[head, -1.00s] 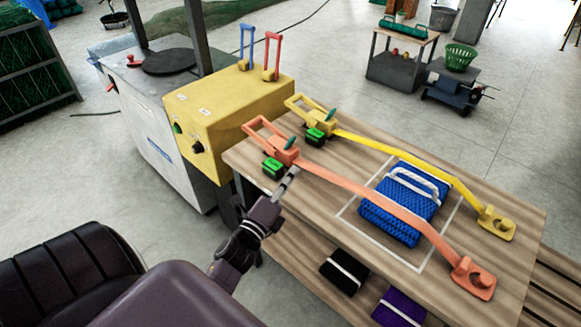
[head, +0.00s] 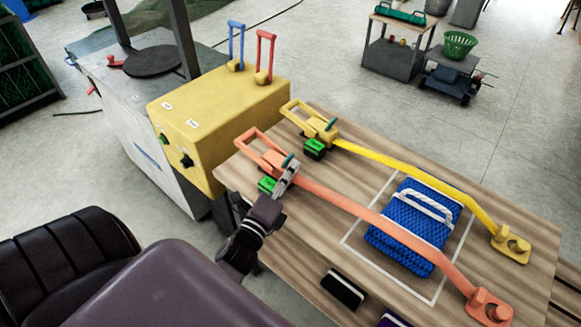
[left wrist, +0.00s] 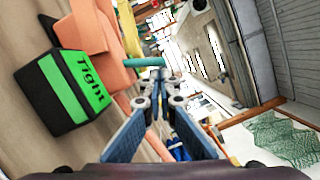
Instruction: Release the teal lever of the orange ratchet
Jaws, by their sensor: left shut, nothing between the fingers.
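The orange ratchet (head: 270,155) sits at the left end of the wooden table, its handle loop raised to the upper left. Its teal lever (head: 288,160) sticks up at the ratchet's right side; in the left wrist view the teal lever (left wrist: 143,62) lies just beyond my fingertips. My left gripper (head: 290,174) is shut and empty, right beside the lever; I cannot tell whether it touches. In the left wrist view the gripper (left wrist: 160,84) points at the lever. A green-faced block (left wrist: 80,85) reading "Tight" stands beside the ratchet. My right gripper is not in view.
A yellow ratchet (head: 322,128) with its own teal lever and strap lies behind the orange one. The orange strap (head: 400,231) crosses a blue net bundle (head: 410,240) on the table (head: 350,175). A yellow box (head: 225,115) with upright blue and red handles stands left.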

